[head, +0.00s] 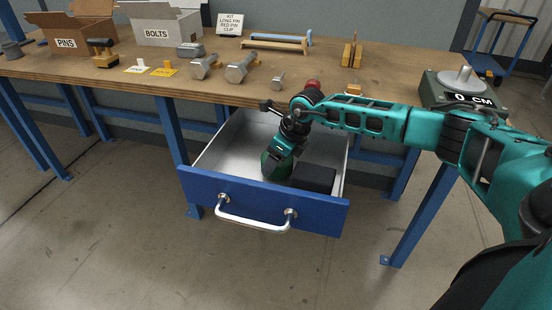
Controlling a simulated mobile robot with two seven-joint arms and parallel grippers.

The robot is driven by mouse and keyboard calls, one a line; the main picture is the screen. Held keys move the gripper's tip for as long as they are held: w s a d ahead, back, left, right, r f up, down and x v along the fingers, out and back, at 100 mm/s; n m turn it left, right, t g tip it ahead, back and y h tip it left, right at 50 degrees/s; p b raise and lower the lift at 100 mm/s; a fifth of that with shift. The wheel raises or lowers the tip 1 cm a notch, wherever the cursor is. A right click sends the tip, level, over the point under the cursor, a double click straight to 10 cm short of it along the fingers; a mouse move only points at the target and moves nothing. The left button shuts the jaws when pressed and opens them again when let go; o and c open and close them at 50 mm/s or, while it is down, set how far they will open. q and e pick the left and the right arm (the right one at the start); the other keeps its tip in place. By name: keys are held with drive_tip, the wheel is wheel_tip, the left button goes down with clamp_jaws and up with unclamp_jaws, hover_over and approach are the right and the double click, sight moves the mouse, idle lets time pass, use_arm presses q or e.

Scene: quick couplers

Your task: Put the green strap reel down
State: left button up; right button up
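The green strap reel (268,166) is inside the open drawer, left of a dark box. It is partly hidden by my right gripper (277,160), which reaches down into the drawer right at the reel. The fingertips are hidden, so I cannot tell whether they are shut on it, or whether the reel rests on the drawer floor. The blue-fronted drawer (192,187) is pulled out under the workbench. My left gripper is not in view.
A black box (314,178) takes up the drawer's right side. The wooden bench top (330,70) above holds a PINS box (68,38), a BOLTS box (160,27), several bolts and a scale (457,90). The drawer's left part is clear.

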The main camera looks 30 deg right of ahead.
drive_tip(key=o, duration=1.2)
drive_tip(key=shift+f, duration=0.1)
drive_tip(key=shift+c, duration=0.2)
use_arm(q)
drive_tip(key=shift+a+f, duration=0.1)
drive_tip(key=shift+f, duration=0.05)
use_arm(e)
drive_tip(key=shift+r, duration=0.35)
use_arm(q)
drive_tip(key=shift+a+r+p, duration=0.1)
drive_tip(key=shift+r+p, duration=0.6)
drive_tip(key=shift+p, duration=0.3)
use_arm(e)
drive_tip(key=v, duration=1.1)
drive_tip(key=shift+s+r, duration=0.2)
drive_tip(key=shift+r, duration=0.15)
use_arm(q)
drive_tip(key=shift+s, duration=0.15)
use_arm(e)
drive_tip(key=shift+d, duration=0.1)
